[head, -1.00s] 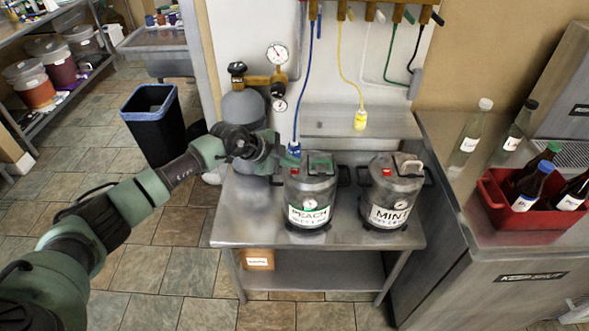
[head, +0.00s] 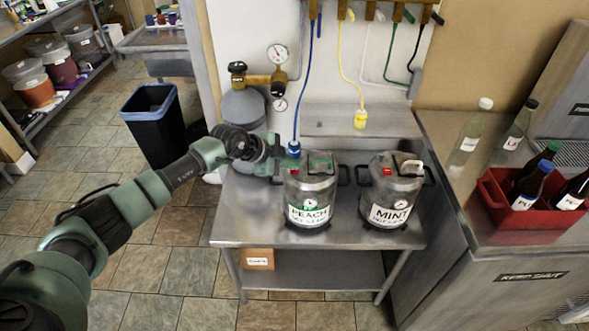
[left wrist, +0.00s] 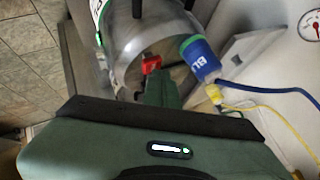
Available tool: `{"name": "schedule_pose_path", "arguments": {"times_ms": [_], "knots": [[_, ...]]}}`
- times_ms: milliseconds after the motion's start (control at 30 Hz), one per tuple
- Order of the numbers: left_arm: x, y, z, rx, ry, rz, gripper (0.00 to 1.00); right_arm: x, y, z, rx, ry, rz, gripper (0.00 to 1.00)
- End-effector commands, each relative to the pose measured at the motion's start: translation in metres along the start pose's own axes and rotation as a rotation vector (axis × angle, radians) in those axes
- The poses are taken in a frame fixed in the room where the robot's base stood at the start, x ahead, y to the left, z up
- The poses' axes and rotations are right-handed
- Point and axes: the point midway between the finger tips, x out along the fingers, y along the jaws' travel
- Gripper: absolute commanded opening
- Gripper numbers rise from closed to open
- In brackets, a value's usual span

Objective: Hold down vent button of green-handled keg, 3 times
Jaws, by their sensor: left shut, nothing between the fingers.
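The green-handled keg (head: 309,195) is a grey metal keg labelled PEACH on the steel table, with a green handle (head: 320,162) on its lid. Its red vent button (left wrist: 151,63) shows in the left wrist view. My left gripper (head: 286,164) is shut and empty, at the left side of the keg's lid. In the left wrist view the tip of my left gripper (left wrist: 154,84) is right by the red button; I cannot tell whether it touches. My right gripper is not in view.
A second keg labelled MINT (head: 391,195) with a pale handle stands to the right. A blue connector (head: 294,149) on a blue hose hangs close behind my left gripper. A yellow connector (head: 361,118) hangs further right. The table front (head: 345,238) is clear.

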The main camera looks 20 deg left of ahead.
Motion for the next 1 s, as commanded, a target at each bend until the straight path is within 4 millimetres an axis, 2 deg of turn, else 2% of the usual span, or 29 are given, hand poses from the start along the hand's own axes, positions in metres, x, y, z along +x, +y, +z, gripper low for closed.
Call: {"name": "schedule_pose_path", "arguments": {"times_ms": [767, 1000], "knots": [[0.005, 0.005, 0.004, -0.001, -0.002, 0.004, 0.00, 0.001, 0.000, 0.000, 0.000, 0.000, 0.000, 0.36], [-0.001, 0.001, 0.000, -0.002, -0.003, 0.005, 0.00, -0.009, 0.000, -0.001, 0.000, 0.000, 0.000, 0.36]]}}
